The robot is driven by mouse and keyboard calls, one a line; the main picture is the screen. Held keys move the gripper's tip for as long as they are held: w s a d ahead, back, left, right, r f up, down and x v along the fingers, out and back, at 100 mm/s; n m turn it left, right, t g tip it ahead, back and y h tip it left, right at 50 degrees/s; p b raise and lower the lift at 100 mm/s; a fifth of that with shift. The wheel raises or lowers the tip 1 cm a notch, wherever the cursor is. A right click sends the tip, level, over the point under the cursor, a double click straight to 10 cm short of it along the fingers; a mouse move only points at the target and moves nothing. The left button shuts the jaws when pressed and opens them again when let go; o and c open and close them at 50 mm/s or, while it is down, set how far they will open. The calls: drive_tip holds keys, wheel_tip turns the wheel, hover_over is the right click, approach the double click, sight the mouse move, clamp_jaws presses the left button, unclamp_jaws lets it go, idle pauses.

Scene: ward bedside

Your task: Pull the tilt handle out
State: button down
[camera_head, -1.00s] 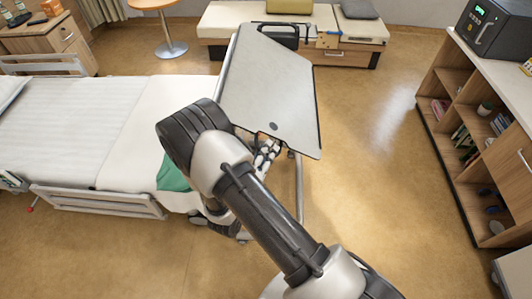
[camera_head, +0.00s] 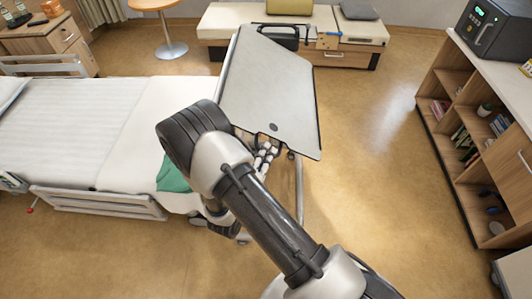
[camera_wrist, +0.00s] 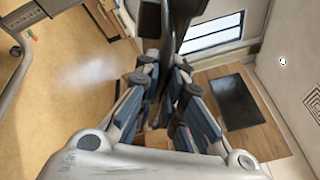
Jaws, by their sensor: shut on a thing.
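The overbed table's grey top (camera_head: 265,85) is tilted and stands beyond my arm, over the foot end of the bed. My gripper (camera_head: 268,148) is at the near edge of this top, just below its round dark spot. In the wrist view my gripper (camera_wrist: 165,72) has its fingers closed in around a dark part that comes down from the top of the picture. I take this part to be the tilt handle (camera_wrist: 172,40); its shape is mostly hidden by the fingers. In the head view the handle cannot be made out.
The bed (camera_head: 80,125) with a green cloth (camera_head: 172,176) lies left of my arm. A bench (camera_head: 225,25) stands behind the table. A wooden shelf unit (camera_head: 465,110) stands at the right. The floor between table and shelf is clear.

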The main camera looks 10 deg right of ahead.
drive_tip(key=s, duration=0.2)
drive_tip(key=shift+s+a+f+p, duration=0.1)
drive_tip(key=shift+s+a+p, duration=0.2)
drive_tip(key=shift+s+a, duration=0.1)
drive_tip(key=c, duration=1.7)
unclamp_jaws()
drive_tip(key=shift+a, duration=0.15)
drive_tip(key=v, duration=1.2)
